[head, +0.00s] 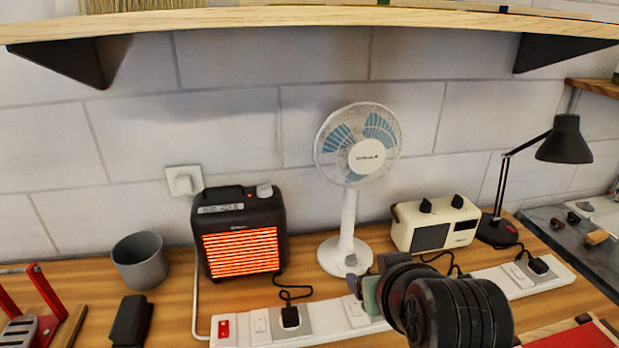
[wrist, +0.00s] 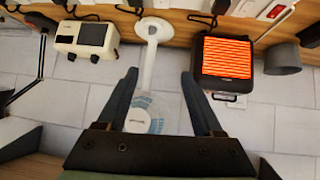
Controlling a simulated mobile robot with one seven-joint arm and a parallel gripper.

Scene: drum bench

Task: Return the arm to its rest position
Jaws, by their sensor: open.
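My gripper (wrist: 158,95) shows in the wrist view with its two dark fingers spread apart and nothing between them that it touches. The white fan (wrist: 150,60) shows beyond and between the fingers in that view, which is upside down. In the head view my dark wrist and arm (head: 455,312) reach in at the lower right, in front of the white power strip (head: 265,328). The fingertips are hard to make out there. The arm hides part of the strip's middle.
A heater (head: 240,252) with glowing orange bars, the fan (head: 348,220), a cream radio (head: 436,222) and a black lamp (head: 566,142) stand along the wall. A grey cup (head: 140,262) stands left of the heater. A wooden shelf (head: 310,18) overhangs the bench.

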